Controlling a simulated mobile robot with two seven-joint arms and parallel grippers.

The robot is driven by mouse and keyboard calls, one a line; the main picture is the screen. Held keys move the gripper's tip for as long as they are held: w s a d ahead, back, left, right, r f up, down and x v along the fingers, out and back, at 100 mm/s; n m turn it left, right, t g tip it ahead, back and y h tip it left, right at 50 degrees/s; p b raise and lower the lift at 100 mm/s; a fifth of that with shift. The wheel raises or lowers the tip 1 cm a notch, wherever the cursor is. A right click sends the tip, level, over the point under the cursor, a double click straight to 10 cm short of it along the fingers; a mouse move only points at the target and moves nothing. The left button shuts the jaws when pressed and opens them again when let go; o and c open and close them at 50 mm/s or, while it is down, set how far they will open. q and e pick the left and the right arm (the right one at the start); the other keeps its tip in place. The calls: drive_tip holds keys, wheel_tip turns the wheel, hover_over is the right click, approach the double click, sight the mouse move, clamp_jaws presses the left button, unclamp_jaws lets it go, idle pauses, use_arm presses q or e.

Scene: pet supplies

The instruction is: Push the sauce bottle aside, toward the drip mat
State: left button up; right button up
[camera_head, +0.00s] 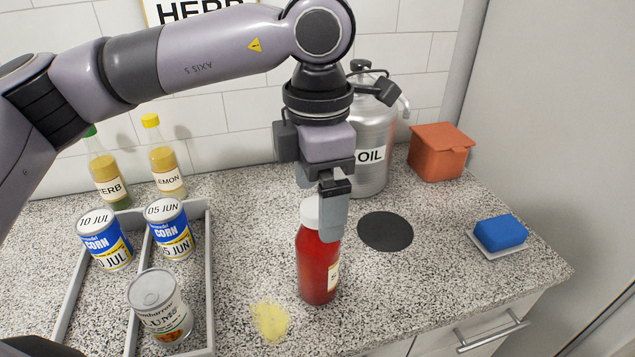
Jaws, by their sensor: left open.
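The red sauce bottle (317,268) with a white cap stands upright near the front of the speckled counter. My left gripper (320,205) points down at the bottle's top. One grey finger overlaps the right side of the cap and shoulder in the picture; part of the other finger shows behind. The gripper is open, and I cannot tell whether it touches the bottle. The drip mat (385,231), a flat black disc, lies to the right and a little behind the bottle, with bare counter between them. My right gripper is out of view.
A grey divided tray (208,290) with several cans is at left. Herb (107,178) and lemon (166,170) bottles stand behind. A yellow spill (269,321) lies in front.

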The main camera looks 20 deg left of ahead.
sight(318, 258)
use_arm(q)
drive_tip(key=shift+f+p, duration=0.45)
drive_tip(key=shift+f, duration=2.7)
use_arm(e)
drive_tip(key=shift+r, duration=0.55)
use_arm(q)
drive_tip(key=c, duration=1.6)
drive_tip(key=shift+o, duration=0.2)
drive_tip(key=shift+d, duration=0.1)
